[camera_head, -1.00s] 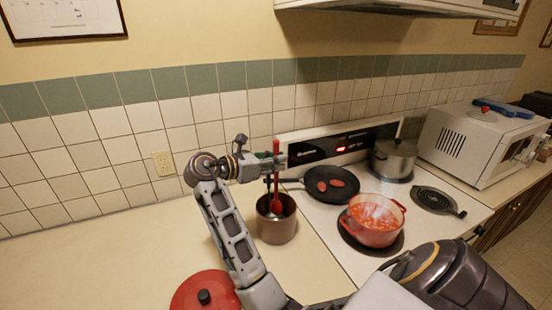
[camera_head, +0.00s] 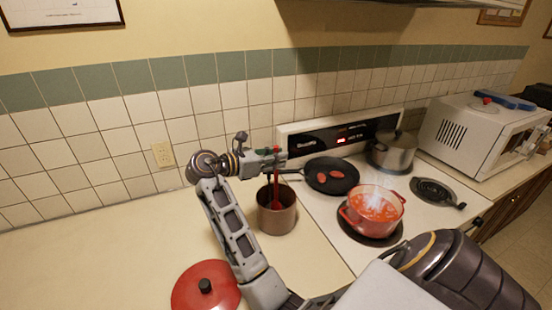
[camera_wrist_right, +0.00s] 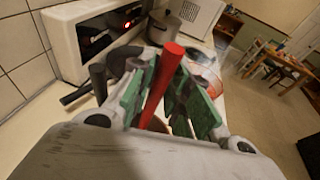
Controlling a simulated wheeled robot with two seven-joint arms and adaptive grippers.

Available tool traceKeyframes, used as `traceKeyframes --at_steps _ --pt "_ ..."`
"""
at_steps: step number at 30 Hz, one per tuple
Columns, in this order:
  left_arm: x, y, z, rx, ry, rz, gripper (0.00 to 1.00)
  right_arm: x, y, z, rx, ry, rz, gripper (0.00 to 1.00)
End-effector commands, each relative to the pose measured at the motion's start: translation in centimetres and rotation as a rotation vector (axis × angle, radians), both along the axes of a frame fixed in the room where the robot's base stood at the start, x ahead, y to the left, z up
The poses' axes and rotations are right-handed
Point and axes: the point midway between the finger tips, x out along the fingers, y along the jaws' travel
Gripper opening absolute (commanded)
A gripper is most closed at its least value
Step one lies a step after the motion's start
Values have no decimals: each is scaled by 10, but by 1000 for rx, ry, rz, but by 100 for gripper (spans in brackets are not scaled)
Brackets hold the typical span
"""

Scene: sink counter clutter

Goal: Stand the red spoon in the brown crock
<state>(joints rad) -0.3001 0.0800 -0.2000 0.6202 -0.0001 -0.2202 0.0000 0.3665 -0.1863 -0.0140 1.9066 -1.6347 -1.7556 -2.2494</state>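The brown crock (camera_head: 283,221) stands on the counter just left of the stove. The red spoon (camera_head: 276,195) is upright in it, its lower end inside the crock and its handle rising to my right gripper (camera_head: 277,159). In the right wrist view, the red handle (camera_wrist_right: 165,80) passes between the green-padded fingers of the right gripper (camera_wrist_right: 167,105). The fingers stand apart, with a gap beside the handle on the right. The spoon's lowest part is hidden by the crock wall. My left gripper is out of view.
A red lid (camera_head: 192,290) lies on the counter at front left. On the stove are a black pan (camera_head: 345,183), a red pot (camera_head: 372,222) of red food and a steel pot (camera_head: 395,155). Dark handles (camera_wrist_right: 98,80) show beside the gripper. The left counter is mostly clear.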

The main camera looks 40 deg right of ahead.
Motion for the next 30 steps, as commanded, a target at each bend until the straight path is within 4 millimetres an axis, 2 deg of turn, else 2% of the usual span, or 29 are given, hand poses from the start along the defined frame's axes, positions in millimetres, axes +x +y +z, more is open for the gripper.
traceKeyframes --at_steps 1,3,17,23,30 --pt "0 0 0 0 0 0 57 0 0 0 0 0 0 29" --pt "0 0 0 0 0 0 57 0 0 0 0 0 0 36" --pt "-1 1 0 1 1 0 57 0 0 5 0 -2 0 36" --pt "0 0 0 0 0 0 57 0 0 20 1 -3 0 36" --pt "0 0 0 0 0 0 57 0 0 49 1 -4 0 36"
